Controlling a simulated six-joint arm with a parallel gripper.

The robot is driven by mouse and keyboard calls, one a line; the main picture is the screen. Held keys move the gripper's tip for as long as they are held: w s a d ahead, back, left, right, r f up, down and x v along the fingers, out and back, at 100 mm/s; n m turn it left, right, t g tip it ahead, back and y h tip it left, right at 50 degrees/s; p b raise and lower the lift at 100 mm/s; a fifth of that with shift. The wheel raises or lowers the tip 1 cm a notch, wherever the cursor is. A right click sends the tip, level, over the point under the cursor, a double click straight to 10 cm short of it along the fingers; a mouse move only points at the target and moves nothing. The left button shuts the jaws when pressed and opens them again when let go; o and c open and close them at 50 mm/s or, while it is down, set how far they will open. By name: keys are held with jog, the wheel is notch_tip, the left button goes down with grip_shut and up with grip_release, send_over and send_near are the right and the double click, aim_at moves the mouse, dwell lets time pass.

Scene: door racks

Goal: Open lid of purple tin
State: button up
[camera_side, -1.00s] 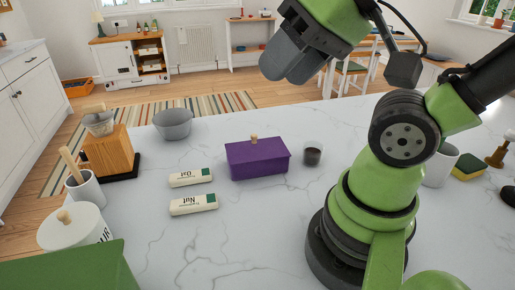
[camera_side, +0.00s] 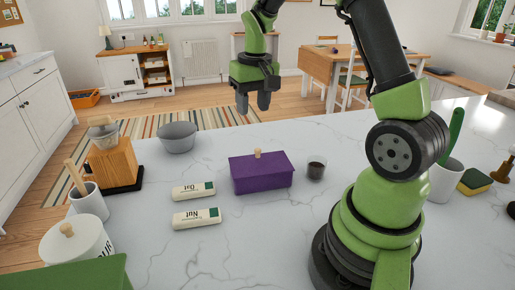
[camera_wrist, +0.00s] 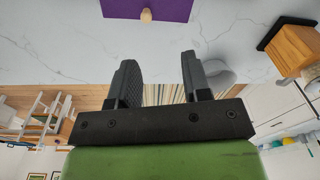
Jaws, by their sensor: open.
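The purple tin (camera_side: 262,180) stands on the white marble counter, with its lid on and a small wooden knob (camera_side: 257,153) on top. In the wrist view part of the purple lid (camera_wrist: 120,9) and its knob (camera_wrist: 146,15) show at the top edge, ahead of the fingertips. My gripper (camera_side: 253,106) is open and empty, pointing down in the air above and behind the tin, clear of it. In the wrist view its two dark fingers (camera_wrist: 158,62) are apart with nothing between them.
Two cream packets, the upper (camera_side: 193,190) and the lower (camera_side: 196,217), lie left of the tin. A small dark cup (camera_side: 316,168) stands close to its right. A grey bowl (camera_side: 177,137) and a wooden block (camera_side: 115,163) stand at the back left. The counter in front is clear.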

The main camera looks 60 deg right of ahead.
aim_at(257, 148)
jog(key=shift+g, duration=0.4)
jog(key=d+f, duration=0.1)
jog(key=f, duration=0.1)
jog(key=d+f, duration=0.1)
jog(key=shift+w+d+f, duration=0.1)
jog(key=shift+d+f, duration=0.1)
jog(key=shift+f, duration=0.2)
notch_tip(257, 148, down, 10)
jog(key=shift+r, duration=0.15)
jog(key=shift+c, duration=0.4)
grip_shut()
